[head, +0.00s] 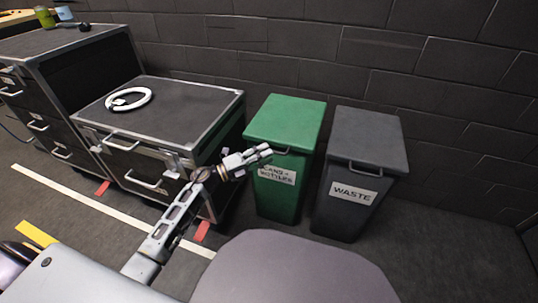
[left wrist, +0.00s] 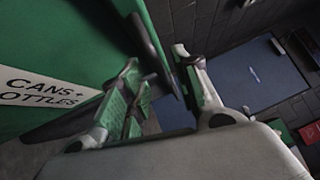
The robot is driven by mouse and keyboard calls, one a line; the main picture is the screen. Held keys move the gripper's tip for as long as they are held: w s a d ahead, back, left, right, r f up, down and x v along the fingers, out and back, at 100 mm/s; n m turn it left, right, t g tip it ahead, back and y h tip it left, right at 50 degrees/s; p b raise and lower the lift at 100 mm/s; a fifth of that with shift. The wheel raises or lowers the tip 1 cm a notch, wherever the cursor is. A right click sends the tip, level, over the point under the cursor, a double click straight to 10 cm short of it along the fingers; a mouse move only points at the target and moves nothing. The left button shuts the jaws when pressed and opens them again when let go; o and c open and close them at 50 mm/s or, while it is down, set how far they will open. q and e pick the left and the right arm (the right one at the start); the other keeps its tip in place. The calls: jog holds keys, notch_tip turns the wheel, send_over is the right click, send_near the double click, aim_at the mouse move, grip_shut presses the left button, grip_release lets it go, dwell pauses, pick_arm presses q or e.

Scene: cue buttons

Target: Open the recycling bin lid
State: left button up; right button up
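The green recycling bin (head: 277,195), labelled "CANS + BOTTLES", stands against the wall with its green lid (head: 288,120) shut. A dark handle bar (head: 290,151) sits at the lid's front edge. My left gripper (head: 266,150) is at the bin's front, just below the lid edge, by the left end of the handle. In the left wrist view the gripper (left wrist: 158,68) has its fingers apart, with the dark handle bar (left wrist: 153,42) running between them. I cannot tell whether either finger touches it. The label (left wrist: 40,92) shows at the left. My right gripper is not in view.
A grey waste bin (head: 343,205) with a shut lid stands close right of the green bin. A black case (head: 185,105) with a white ring (head: 128,99) on top stands left, close to my left arm. The floor at right is clear.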

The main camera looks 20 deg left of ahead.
pick_arm(q)
jog(key=shift+x, duration=1.05)
jog(key=shift+c, duration=0.4)
grip_shut()
